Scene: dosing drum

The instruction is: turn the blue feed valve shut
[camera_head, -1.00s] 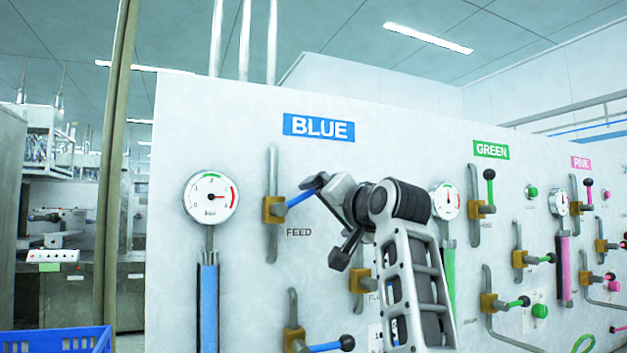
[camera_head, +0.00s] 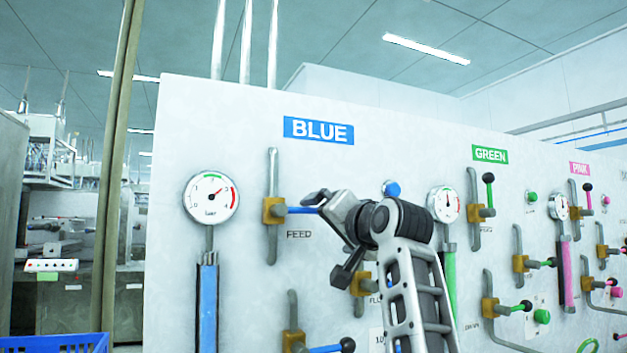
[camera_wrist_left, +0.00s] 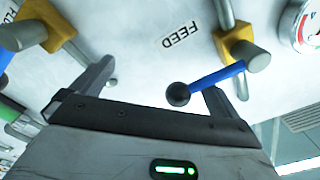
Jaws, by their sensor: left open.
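The blue feed valve has a yellow body (camera_head: 273,210) on a vertical grey pipe, left of the word FEED. Its blue lever (camera_head: 300,210) points right, about level, across the pipe. My left gripper (camera_head: 328,237) is open, at the lever's outer end, with one finger by the lever and the other lower down. In the left wrist view, the black knob (camera_wrist_left: 178,94) of the blue lever (camera_wrist_left: 217,74) lies between the spread fingers, nearer the right one. In the head view the gripper hides the knob. My right gripper is in neither view.
A pressure gauge (camera_head: 211,198) is left of the valve, its needle pointing up-right. Another blue lever (camera_head: 330,348) is lower on the panel. Green (camera_head: 490,153) and pink (camera_head: 580,169) groups stand to the right. A blue crate (camera_head: 55,343) is at bottom left.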

